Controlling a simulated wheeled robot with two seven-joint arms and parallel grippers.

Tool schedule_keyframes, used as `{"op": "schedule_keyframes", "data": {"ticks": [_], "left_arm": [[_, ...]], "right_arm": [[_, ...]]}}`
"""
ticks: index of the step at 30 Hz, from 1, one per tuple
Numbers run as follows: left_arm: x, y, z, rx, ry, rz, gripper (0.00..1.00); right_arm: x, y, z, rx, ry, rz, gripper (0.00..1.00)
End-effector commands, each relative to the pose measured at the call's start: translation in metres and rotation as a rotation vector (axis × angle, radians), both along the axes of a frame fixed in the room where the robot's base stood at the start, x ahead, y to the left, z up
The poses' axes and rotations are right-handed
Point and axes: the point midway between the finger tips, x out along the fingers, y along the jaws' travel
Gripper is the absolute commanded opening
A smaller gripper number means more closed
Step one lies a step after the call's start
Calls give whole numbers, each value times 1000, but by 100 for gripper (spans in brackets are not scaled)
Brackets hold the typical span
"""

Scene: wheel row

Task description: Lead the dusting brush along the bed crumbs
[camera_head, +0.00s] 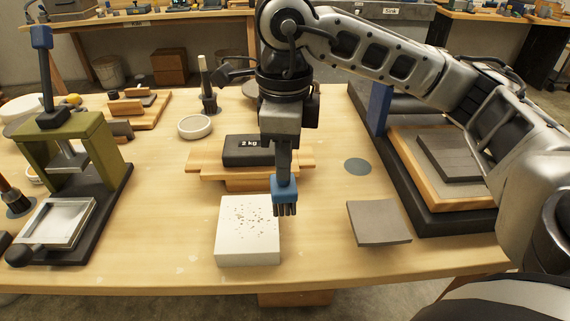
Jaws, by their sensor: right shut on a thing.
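The dusting brush (285,190) has a dark handle and a blue head with dark bristles pointing down. My right gripper (283,145) is shut on its handle and holds it upright. The bristles are at the right edge of the white bed block (247,255); I cannot tell whether they touch it. Dark crumbs (250,220) are scattered over the block's top. The gripper's fingers are mostly hidden from this angle. My left gripper is not in view.
A black 2 kg weight (246,151) sits on a wooden stand (205,163) behind the block. A grey slab (378,223) lies to the right. A green press (70,150) stands at left. Bare tabletop (170,220) lies between press and block.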

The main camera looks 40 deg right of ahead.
Motion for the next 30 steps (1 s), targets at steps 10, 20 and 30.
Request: {"op": "schedule_keyframes", "data": {"ticks": [10, 20, 30], "left_arm": [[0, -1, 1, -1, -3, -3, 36], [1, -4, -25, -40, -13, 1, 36], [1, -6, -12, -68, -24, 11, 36]], "right_arm": [[-1, -1, 1, 0, 0, -49, 0], [0, 0, -35, 0, 0, -48, 0], [28, 48, -38, 2, -1, -42, 0]]}}
